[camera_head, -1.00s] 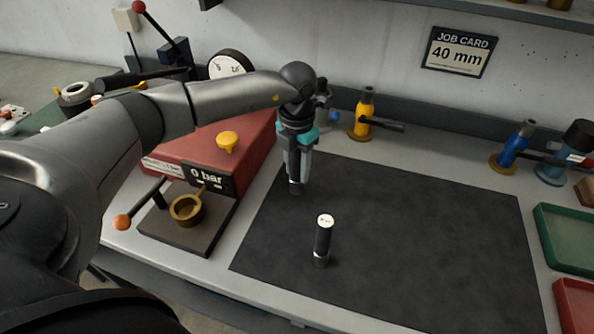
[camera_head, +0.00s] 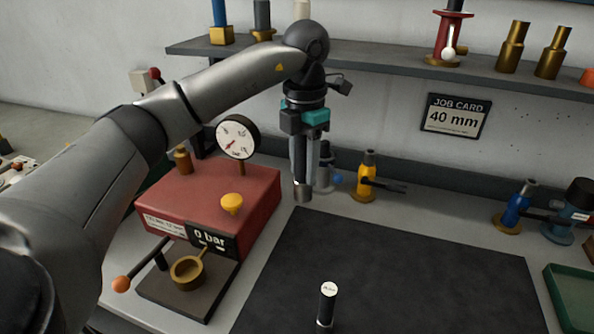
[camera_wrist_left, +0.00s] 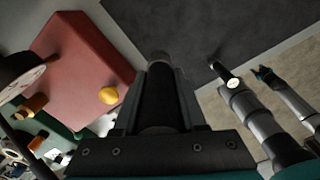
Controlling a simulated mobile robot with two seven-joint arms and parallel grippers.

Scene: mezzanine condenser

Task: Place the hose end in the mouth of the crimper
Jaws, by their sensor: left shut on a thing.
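My left gripper (camera_head: 303,165) points down above the back left of the bench, near the mat's back left corner. It is shut on the hose (camera_wrist_left: 157,98), a dark length that runs between the fingers in the left wrist view. The hose's metal end (camera_head: 303,190) hangs below the fingertips, clear of the bench. I cannot tell for certain which device is the crimper; a brass ring (camera_head: 187,271) stands on a dark plate with an orange-knobbed lever at the front left. My right gripper (camera_wrist_left: 263,74) shows small in the left wrist view; its jaws are unclear.
A red box (camera_head: 215,205) with a gauge and a yellow knob stands left of my gripper. A black cylinder (camera_head: 327,304) with a white top stands on the dark mat (camera_head: 420,270). Yellow (camera_head: 366,177) and blue (camera_head: 517,207) fittings line the back, below a shelf (camera_head: 400,72).

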